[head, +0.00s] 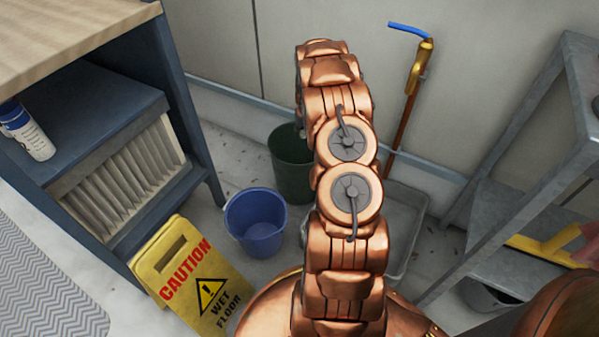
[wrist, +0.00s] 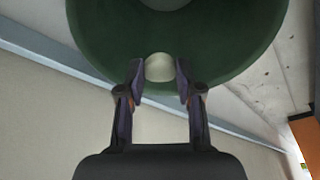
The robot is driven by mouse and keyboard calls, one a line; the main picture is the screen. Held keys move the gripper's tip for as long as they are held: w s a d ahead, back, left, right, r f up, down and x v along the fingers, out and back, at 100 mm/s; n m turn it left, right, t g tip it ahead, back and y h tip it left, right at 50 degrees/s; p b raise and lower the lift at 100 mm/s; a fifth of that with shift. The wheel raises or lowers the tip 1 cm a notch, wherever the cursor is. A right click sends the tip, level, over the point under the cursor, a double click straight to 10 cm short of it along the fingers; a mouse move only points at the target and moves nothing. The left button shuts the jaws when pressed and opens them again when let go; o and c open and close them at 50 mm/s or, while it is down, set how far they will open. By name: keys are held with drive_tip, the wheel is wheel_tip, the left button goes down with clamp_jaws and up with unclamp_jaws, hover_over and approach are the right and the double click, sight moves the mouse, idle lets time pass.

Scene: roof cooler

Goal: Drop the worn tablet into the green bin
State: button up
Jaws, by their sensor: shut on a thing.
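The worn tablet (wrist: 159,67) is a pale, rounded thing between the fingertips of my gripper (wrist: 160,80) in the wrist view. My gripper is shut on it. The green bin (wrist: 225,60) fills the upper part of the wrist view, behind the fingertips and the tablet. In the head view the green bin (head: 291,170) stands on the floor by the wall, its right side hidden by my arm. My gripper and the tablet are hidden in the head view. I cannot tell how high the tablet is relative to the bin's rim.
A blue bucket (head: 256,222) stands in front of the green bin. A yellow wet floor sign (head: 190,275) is nearer, at left. A blue shelf unit (head: 100,120) is on the left; a grey metal rack (head: 487,195) is on the right. A grey tray (head: 405,215) lies behind my arm.

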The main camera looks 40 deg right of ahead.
drive_tip(key=shift+f, duration=1.1)
drive_tip(key=o, duration=0.8)
drive_tip(key=shift+o, duration=0.2)
drive_tip(key=shift+r, duration=0.1)
drive_tip(key=v, duration=1.2)
